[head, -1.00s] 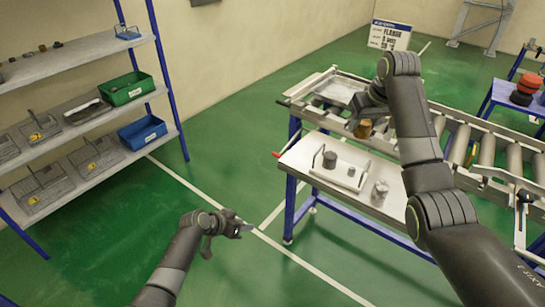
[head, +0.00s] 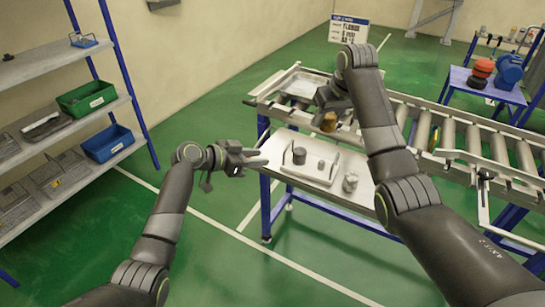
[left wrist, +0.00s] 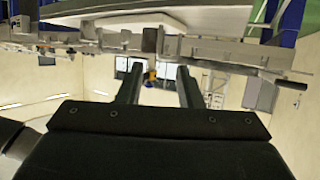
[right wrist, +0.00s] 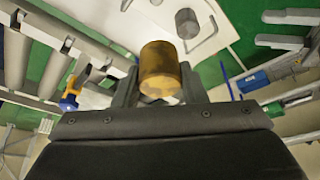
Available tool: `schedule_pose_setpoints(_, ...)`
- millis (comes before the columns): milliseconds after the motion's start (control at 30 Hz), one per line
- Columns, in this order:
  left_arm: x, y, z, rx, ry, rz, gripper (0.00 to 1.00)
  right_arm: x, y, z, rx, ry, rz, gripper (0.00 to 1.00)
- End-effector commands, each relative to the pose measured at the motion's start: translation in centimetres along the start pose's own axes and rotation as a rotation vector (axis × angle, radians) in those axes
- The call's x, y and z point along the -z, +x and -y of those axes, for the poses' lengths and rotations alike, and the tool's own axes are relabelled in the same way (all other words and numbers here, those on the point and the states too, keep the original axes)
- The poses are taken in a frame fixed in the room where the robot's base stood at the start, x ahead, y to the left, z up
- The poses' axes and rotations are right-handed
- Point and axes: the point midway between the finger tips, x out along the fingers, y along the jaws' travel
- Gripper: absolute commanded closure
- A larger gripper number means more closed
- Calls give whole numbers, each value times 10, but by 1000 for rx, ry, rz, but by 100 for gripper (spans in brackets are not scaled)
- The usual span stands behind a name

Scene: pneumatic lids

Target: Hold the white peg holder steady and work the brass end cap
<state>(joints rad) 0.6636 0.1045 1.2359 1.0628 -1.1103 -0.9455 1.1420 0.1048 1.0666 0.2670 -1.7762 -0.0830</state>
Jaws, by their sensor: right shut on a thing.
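The brass end cap (head: 329,123) is between the fingers of my right gripper (head: 326,112), held above the back of the white table. It fills the space between the fingers in the right wrist view (right wrist: 160,68). The white peg holder (head: 312,178) is a flat tray with upright handles, standing on the table below and left of the cap. A dark cylinder (head: 299,155) and a smaller grey one (head: 321,165) are on it. My left gripper (head: 262,163) is open and empty at the table's left edge, beside the holder and apart from it. Its spread fingers show in the left wrist view (left wrist: 158,80).
A grey metal piece (head: 350,182) stands on the table right of the holder. A roller conveyor (head: 460,150) runs behind the table to the right. Shelves with a green bin (head: 86,98) and a blue bin (head: 107,143) stand at the left. Green floor is open between.

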Motion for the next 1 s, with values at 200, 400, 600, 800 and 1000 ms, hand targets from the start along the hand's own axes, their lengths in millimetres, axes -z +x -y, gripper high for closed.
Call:
schedule_pose_setpoints(200, 0, 36, 0, -1, -2, 1, 67, 1, -1, 0, 0, 0, -2, 95)
schedule_pose_setpoints(400, 1, 60, 0, -1, -1, 1, 67, 1, -1, 0, 0, -1, -2, 95)
schedule_pose_setpoints(600, 0, 74, 0, 0, 0, 1, 67, 1, -1, 0, -1, -1, -2, 95)
schedule_pose_setpoints(800, -1, 78, 0, 1, 0, 2, 67, 1, -1, 0, 0, -1, -2, 95)
schedule_pose_setpoints(1000, -1, 78, 0, 1, 0, 2, 67, 1, -1, 0, 0, -1, -2, 95)
